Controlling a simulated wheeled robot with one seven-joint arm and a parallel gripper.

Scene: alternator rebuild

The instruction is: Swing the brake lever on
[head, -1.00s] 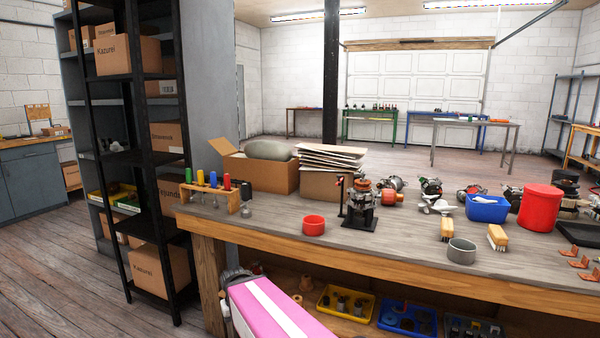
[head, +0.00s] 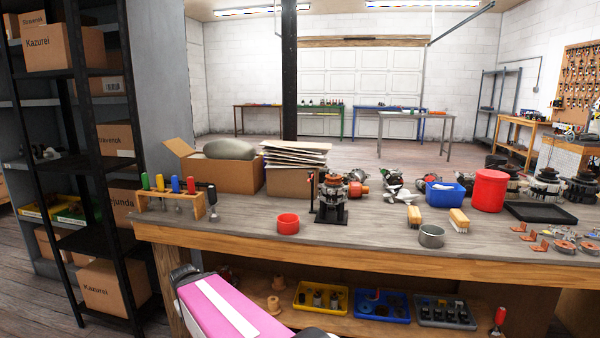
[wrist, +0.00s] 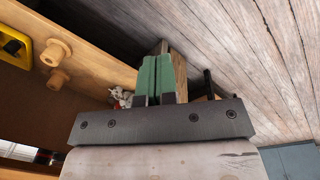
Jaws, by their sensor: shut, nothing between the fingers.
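A black stand (head: 331,213) on the workbench (head: 375,237) holds a round metal and copper-coloured alternator part (head: 331,188). A thin upright lever (head: 312,188) with a reddish top stands at the left side of this stand; it looks like the brake lever, but it is small in the picture. My gripper shows in the wrist view with its green fingers (wrist: 154,79) together and nothing between them. It is low, beside the bench's under-shelf and over the plank floor, well away from the stand. The lever is not in the wrist view.
A red cup (head: 288,223) stands just left of the stand. A screwdriver rack (head: 173,207), open carton (head: 222,174) and stacked sheets (head: 293,154) are further left and behind. Brushes, a grey cup (head: 431,236) and a blue bin (head: 446,194) lie right. A black shelf (head: 98,200) stands left.

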